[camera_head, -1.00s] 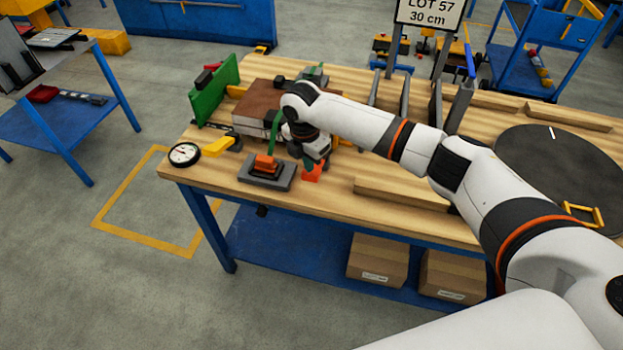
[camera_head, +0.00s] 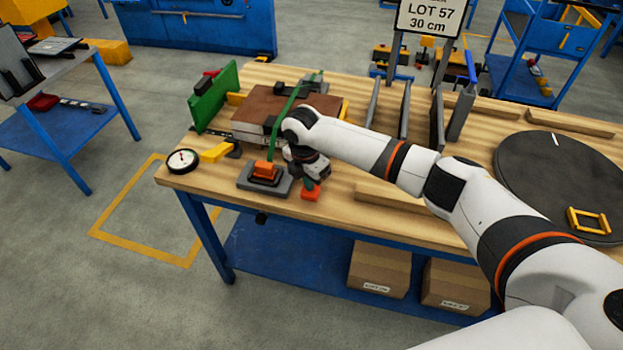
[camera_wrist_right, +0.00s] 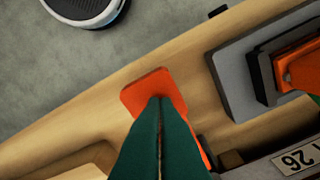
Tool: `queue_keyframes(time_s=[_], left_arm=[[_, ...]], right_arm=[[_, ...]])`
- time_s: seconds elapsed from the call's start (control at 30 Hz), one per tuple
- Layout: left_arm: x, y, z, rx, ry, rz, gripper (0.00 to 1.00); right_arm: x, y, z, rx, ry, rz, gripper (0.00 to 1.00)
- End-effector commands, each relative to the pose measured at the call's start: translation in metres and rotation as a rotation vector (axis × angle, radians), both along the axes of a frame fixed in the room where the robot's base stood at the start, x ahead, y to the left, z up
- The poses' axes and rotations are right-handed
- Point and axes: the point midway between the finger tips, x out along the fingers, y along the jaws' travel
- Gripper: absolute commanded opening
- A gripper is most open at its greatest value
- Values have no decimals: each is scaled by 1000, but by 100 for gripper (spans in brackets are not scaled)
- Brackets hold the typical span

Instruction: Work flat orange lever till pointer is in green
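The flat orange lever (camera_head: 310,192) is at the front edge of the workbench, just right of a grey base with an orange block (camera_head: 264,172). My right gripper (camera_head: 309,180) is directly at the lever. In the right wrist view its green fingers (camera_wrist_right: 160,100) are together, their tips over the orange lever plate (camera_wrist_right: 150,88); I see nothing between them, and cannot tell whether they touch it. The round white dial (camera_head: 183,160) lies at the bench's left corner; its pointer is too small to read against any green zone. My left gripper is out of view.
A brown panel stack (camera_head: 272,112) with a green strap (camera_head: 288,103) lies behind the gripper, beside a green upright plate (camera_head: 214,97). A yellow piece (camera_head: 215,152) is next to the dial. A wooden strip (camera_head: 400,198) lies right of the lever.

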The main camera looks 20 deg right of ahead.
Motion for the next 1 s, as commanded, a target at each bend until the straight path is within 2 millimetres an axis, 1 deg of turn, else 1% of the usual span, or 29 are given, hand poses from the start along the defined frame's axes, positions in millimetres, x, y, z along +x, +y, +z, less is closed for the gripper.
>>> queue_keyframes(time_s=[0.17,0.33,0.43,0.57,0.77,0.87,1.0], left_arm=[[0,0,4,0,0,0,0],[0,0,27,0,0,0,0],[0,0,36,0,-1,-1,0],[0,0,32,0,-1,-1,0],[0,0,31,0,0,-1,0],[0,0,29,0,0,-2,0],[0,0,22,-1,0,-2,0]], right_arm=[[-1,0,2,-2,0,-1,0],[-9,17,13,1,3,4,0],[-14,26,15,0,2,3,0],[-15,27,11,-1,1,1,0],[-14,27,12,0,0,1,0],[-14,28,20,1,-2,1,0],[-15,30,45,2,-4,1,0]])
